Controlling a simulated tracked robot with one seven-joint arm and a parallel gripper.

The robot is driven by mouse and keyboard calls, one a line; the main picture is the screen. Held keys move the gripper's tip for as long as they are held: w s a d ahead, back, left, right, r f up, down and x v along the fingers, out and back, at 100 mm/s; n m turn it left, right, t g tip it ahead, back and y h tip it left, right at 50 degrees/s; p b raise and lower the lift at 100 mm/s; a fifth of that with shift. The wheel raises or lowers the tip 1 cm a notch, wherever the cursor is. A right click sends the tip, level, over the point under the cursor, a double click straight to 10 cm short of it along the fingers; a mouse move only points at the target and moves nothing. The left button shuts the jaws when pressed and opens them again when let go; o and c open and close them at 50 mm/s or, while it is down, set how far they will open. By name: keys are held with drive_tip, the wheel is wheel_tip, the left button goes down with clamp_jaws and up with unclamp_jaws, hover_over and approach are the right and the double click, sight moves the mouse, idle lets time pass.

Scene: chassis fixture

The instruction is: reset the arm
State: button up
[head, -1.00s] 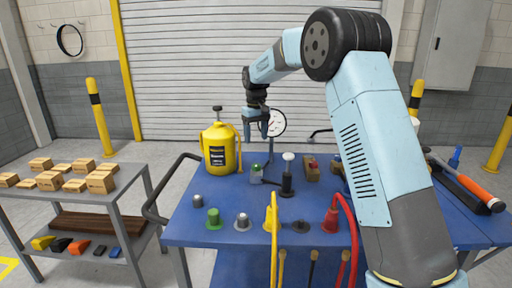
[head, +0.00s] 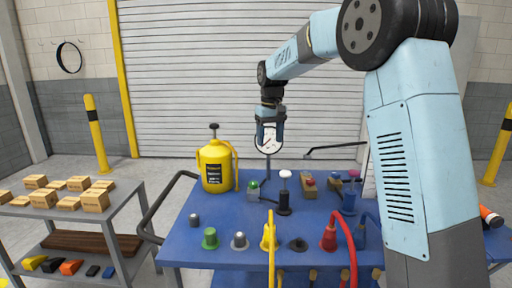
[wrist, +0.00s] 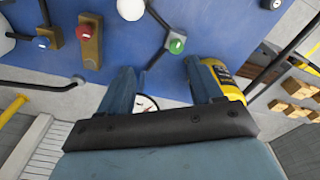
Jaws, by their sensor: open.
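My gripper (head: 270,133) hangs from my light-blue arm above the back edge of the blue table (head: 215,262), pointing down in the head view. It is open and empty, with its two fingers apart in the wrist view (wrist: 168,85). A round white gauge (head: 268,140) shows behind and between the fingers in the head view. In the wrist view the gauge (wrist: 146,103) is partly hidden by my gripper. A yellow canister (head: 215,166) stands at the table's back left, left of my gripper.
The table holds a green-button box (head: 253,190), a white-topped black plunger (head: 285,195), a red-button block (head: 309,187), a red plug with a hose (head: 329,238) and a yellow one (head: 268,238). A grey shelf cart (head: 125,205) with cardboard boxes stands left. The air around my gripper looks clear.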

drive_tip(key=s+d+r+m+t, duration=0.1)
drive_tip(key=s+d+r, duration=0.4)
drive_tip(key=s, duration=0.5)
drive_tip(key=s+d+r+m+t, duration=0.1)
drive_tip(key=s+d+r+m, duration=0.1)
drive_tip(key=s+d, duration=0.7)
drive_tip(key=s+d+f+m+t, duration=0.1)
drive_tip(key=s+d+f, duration=0.1)
drive_tip(key=s, duration=0.8)
drive_tip(key=s+d+f+m+t, duration=0.1)
drive_tip(key=s+d+f, duration=0.2)
drive_tip(key=s, duration=0.8)
drive_tip(key=shift+f+t, duration=0.3)
drive_tip(key=shift+f, duration=0.15)
drive_tip(key=shift+c, duration=0.2)
